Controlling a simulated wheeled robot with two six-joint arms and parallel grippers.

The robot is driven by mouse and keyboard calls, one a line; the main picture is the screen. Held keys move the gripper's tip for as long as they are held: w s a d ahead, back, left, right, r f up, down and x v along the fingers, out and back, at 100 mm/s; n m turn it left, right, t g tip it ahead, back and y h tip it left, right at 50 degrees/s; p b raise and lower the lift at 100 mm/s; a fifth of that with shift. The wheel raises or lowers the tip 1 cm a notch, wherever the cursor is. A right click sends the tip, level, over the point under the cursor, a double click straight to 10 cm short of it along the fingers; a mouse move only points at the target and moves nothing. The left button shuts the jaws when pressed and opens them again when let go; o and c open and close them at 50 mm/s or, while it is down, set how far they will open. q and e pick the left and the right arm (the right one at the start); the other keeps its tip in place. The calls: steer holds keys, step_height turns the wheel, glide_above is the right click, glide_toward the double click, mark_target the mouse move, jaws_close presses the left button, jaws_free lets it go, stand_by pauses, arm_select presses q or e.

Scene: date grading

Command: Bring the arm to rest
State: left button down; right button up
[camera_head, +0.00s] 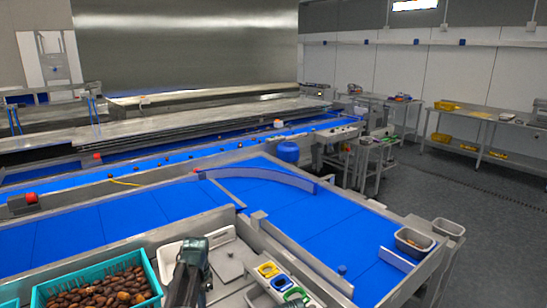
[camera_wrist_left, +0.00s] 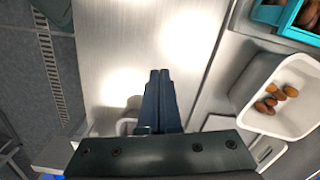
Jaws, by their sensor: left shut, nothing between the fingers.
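My left gripper (camera_wrist_left: 160,78) shows in the left wrist view with its two dark fingers pressed together. It is empty, above a bare metal surface (camera_wrist_left: 140,40). In the head view, a dark grey-green part of my left arm shows at the bottom, right of the teal crate (camera_head: 152,276) of dates. It partly hides a white tray (camera_head: 165,262). In the left wrist view this white tray (camera_wrist_left: 250,118) lies right of the fingers and holds several brown dates (camera_wrist_left: 272,98). My right gripper is not in view.
Blue conveyor belts (camera_head: 105,222) with metal rails lie beyond the work surface. A holder with yellow, blue and green rings (camera_head: 267,270) stands right of my arm. A grey bin (camera_head: 413,240) sits at the belt's right end. The teal crate's corner (camera_wrist_left: 296,32) shows top right in the wrist view.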

arm_select(q)
steer(key=s+d+n, duration=0.2)
steer(key=s+d, duration=0.6)
steer(key=s, duration=0.2)
steer(key=s+d+n, duration=0.1)
steer(key=s+d, duration=0.7)
steer(key=s, duration=0.3)
steer(key=shift+s+d+n+y, duration=0.25)
steer(key=shift+n+y, duration=0.15)
